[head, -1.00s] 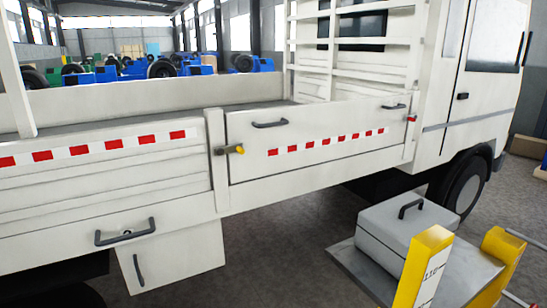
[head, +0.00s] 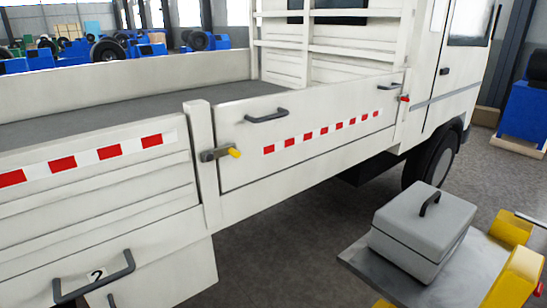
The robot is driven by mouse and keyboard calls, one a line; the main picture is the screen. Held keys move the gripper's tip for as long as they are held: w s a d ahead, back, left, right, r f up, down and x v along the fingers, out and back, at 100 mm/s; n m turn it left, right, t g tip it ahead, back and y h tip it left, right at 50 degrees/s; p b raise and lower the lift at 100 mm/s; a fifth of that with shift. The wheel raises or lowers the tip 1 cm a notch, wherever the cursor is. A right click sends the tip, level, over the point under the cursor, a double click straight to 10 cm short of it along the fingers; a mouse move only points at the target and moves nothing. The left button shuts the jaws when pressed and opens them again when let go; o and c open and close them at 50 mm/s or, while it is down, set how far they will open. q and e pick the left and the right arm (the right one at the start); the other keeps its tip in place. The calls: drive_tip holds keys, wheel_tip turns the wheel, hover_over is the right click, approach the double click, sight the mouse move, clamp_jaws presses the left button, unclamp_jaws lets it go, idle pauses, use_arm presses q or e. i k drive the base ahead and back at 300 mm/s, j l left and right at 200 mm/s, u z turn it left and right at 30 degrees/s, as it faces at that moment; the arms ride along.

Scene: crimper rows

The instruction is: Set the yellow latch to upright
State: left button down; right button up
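The yellow latch (head: 234,152) is on the truck's white side panel, at the left edge of the hinged side gate (head: 300,150). Its yellow tip points right from a grey metal bracket (head: 208,155) on the post, so it lies about level rather than upright. A red latch (head: 404,98) is at the gate's right end. Neither of my grippers is in the head view.
A grey toolbox (head: 425,228) sits on a metal platform (head: 365,270) with yellow posts (head: 518,280) at the lower right. A dark handle (head: 95,280) juts from the truck's lower left. Open floor (head: 290,260) lies between truck and platform.

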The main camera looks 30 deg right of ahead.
sight(230, 149)
drive_tip(key=i+z, duration=0.3)
drive_tip(key=z, duration=0.15)
drive_tip(key=i+j+z, duration=0.1)
drive_tip(key=i+z, duration=0.25)
drive_tip(key=z, duration=0.15)
drive_tip(key=i+j+z, duration=0.2)
drive_tip(key=z, duration=0.25)
drive_tip(key=i, duration=0.1)
